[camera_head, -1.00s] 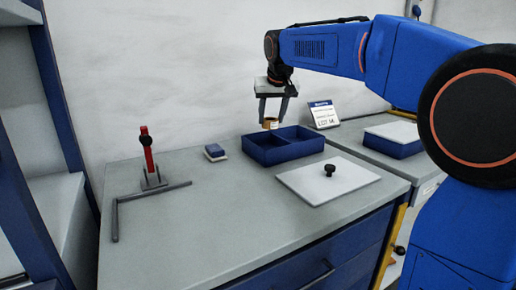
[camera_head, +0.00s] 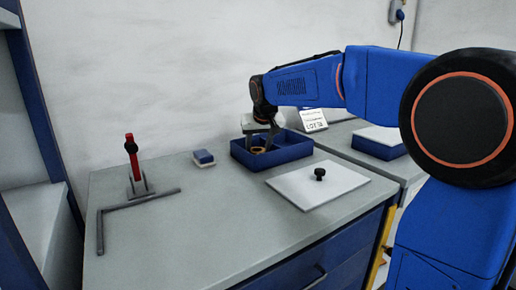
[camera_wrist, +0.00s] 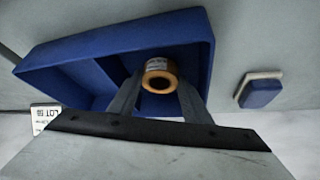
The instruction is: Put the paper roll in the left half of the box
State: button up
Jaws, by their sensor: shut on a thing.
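The blue open box (camera_head: 292,153) stands on the grey worktop, with a divider between its two halves; it also fills much of the wrist view (camera_wrist: 60,50). My gripper (camera_head: 260,147) points down into the left half of the box. In the wrist view my gripper (camera_wrist: 160,88) is shut on the paper roll, with one finger on each side. The paper roll (camera_wrist: 160,66) is a tan-orange ring with a pale label, and it shows small in the head view (camera_head: 258,150). I cannot tell whether it touches the box floor.
A white lid with a black knob (camera_head: 332,184) lies in front of the box. A blue and white block (camera_head: 203,158) lies to its left. A red clamp (camera_head: 133,160) and a grey angle bar (camera_head: 140,202) are farther left. A LOT sign (camera_head: 313,120) stands behind.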

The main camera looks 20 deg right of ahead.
jog(key=shift+f, duration=0.1)
jog(key=o, duration=0.8)
jog(key=v, duration=1.2)
